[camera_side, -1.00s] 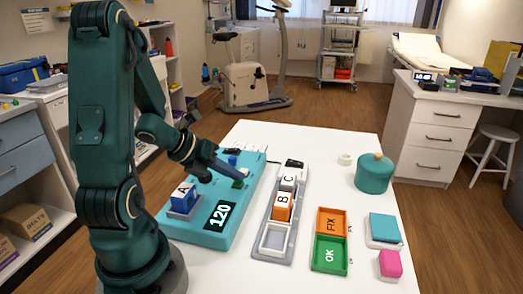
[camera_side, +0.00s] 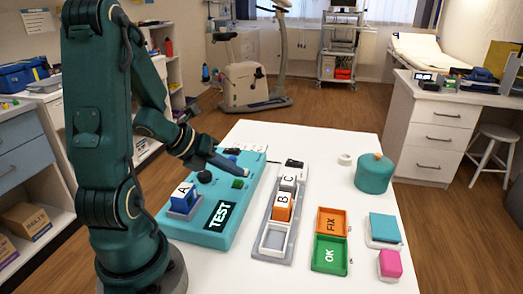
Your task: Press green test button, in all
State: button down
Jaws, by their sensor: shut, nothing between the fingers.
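The teal test panel (camera_side: 190,232) lies on the left of the white table. Its black display (camera_side: 220,215) reads TEST. The small green button (camera_side: 238,184) is on the panel's upper part, and a dark round knob (camera_side: 204,177) is to its left. A blue block marked A (camera_side: 184,198) sits in a grey holder on the panel. My gripper (camera_side: 241,172) is shut and empty, with its tip just above the green button in the picture; a small gap seems to show between them.
A grey rack (camera_side: 277,240) holds blocks marked B and C, with an empty front slot. Orange FIX (camera_side: 331,221) and green OK (camera_side: 329,254) trays lie to its right. A teal lidded jar (camera_side: 374,173), a teal pad (camera_side: 384,228) and a pink block (camera_side: 390,263) stand further right.

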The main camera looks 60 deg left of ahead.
aim_at(234, 183)
jog(key=shift+r, duration=0.1)
jog(key=shift+r, duration=2.5)
jog(key=w+d+r+n+t+y, duration=0.2)
jog(key=w+d+r+n+t, duration=0.15)
jog(key=r, duration=0.35)
jog(key=w+d+r+n+t+y, duration=0.1)
jog(key=w+d+r+n+t, duration=0.15)
jog(key=d+r+n, duration=0.3)
jog(key=s+d+f+n+g+h, duration=0.1)
jog(key=s+d+f+n+g, duration=0.3)
jog(key=s+n, duration=0.3)
jog(key=s+d+f+n+g+h, duration=0.1)
jog(key=s+d+f+n+g, duration=0.3)
jog(key=s+n, duration=0.3)
jog(key=f+n+g, duration=0.1)
jog(key=n, duration=0.3)
jog(key=shift+n+g+h, duration=0.3)
